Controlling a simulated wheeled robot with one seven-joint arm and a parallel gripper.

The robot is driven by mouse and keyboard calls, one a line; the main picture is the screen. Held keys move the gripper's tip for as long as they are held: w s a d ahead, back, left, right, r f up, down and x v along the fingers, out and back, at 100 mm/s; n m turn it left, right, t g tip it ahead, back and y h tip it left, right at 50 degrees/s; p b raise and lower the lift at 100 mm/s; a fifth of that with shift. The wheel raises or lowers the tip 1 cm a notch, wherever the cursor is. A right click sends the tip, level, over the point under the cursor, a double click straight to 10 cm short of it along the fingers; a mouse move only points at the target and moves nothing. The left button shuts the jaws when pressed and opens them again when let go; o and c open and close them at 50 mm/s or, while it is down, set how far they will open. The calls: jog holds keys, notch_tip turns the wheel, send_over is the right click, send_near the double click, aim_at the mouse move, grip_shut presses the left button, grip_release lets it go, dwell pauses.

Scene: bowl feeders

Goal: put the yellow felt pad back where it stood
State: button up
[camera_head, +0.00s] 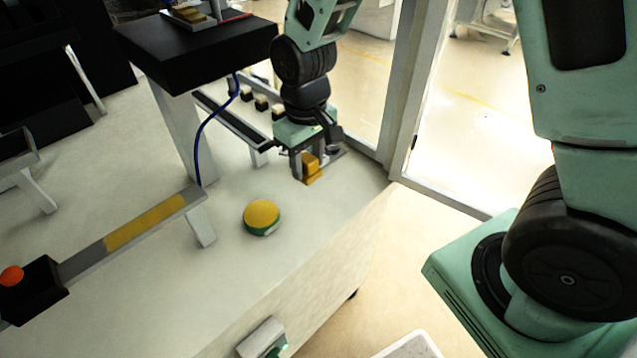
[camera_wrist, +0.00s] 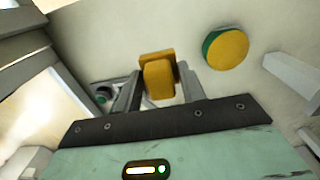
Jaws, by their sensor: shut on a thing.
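The yellow felt pad (camera_head: 311,166) looks like a small blocky orange-yellow piece with a stepped shape. My gripper (camera_head: 315,160) is shut on it, near the right rear edge of the pale table (camera_head: 310,225). In the wrist view the pad (camera_wrist: 158,80) sits between the two fingers of my gripper (camera_wrist: 160,88), with a wider yellow part showing behind the nearer face. The pad's sides are partly hidden by the fingers. I cannot tell whether its lower end touches the table.
A round yellow-topped, green-based piece (camera_head: 262,215) stands nearby on the table. A rail with small dark blocks (camera_head: 262,103) lies behind my gripper. A black raised platform (camera_head: 195,55) and a yellow-striped track (camera_head: 145,223) are at left. A glass-panel frame post (camera_head: 403,90) stands at right.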

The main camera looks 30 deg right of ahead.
jog(key=shift+f+b, duration=0.3)
jog(key=shift+f, duration=3.1)
jog(key=shift+f, duration=0.15)
jog(key=o, duration=0.9)
jog(key=shift+o, duration=0.2)
